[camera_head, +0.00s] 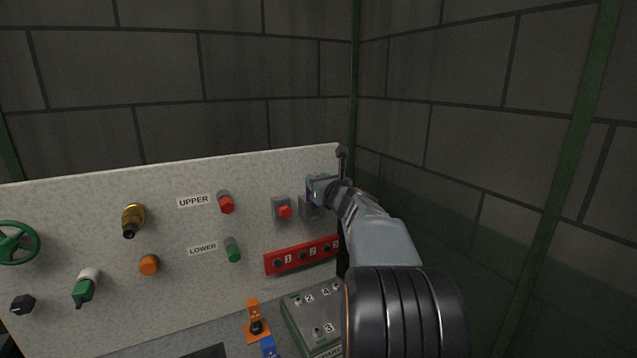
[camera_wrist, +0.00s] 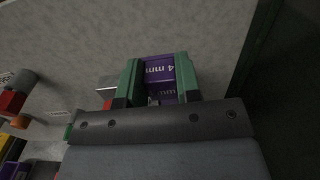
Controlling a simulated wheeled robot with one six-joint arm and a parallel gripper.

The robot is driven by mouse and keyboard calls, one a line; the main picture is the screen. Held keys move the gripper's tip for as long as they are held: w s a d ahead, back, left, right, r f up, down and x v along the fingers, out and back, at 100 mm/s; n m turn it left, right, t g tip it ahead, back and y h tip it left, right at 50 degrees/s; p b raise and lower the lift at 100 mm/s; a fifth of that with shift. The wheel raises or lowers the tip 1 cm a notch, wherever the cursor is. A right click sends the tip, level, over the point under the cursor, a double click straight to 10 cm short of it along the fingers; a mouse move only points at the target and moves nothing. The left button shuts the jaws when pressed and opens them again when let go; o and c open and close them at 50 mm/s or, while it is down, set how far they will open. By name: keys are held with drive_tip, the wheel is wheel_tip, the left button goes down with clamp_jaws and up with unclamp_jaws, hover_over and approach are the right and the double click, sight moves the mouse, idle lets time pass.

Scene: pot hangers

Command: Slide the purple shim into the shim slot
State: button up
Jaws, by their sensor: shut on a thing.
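The purple shim (camera_wrist: 158,72), marked "4 mm", is between the green fingers of my gripper (camera_wrist: 157,85) in the wrist view. My gripper is shut on it. In the head view my gripper (camera_head: 319,190) is at the upper right of the panel, close to its face, and only a sliver of purple shows. A grey block (camera_head: 308,210) on the panel sits just below my gripper and is partly covered. It may hold the shim slot, but no slot opening is visible. I cannot tell whether the shim touches the block or is inside it.
A red button on a grey box (camera_head: 284,212) is just left of my gripper. A red numbered strip (camera_head: 300,256) lies below. The speckled panel (camera_head: 60,205) carries several knobs and valves. A block wall (camera_head: 480,130) stands close on the right.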

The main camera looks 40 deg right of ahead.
drive_tip(key=shift+f+b, duration=1.3)
drive_tip(key=shift+f, duration=0.1)
drive_tip(key=o, duration=1)
drive_tip(key=shift+r, duration=0.1)
drive_tip(key=s, duration=0.4)
drive_tip(key=s+a+b, duration=0.1)
drive_tip(key=s, duration=0.4)
drive_tip(key=s+a, duration=0.1)
drive_tip(key=s, duration=0.3)
drive_tip(key=shift+s+b, duration=0.35)
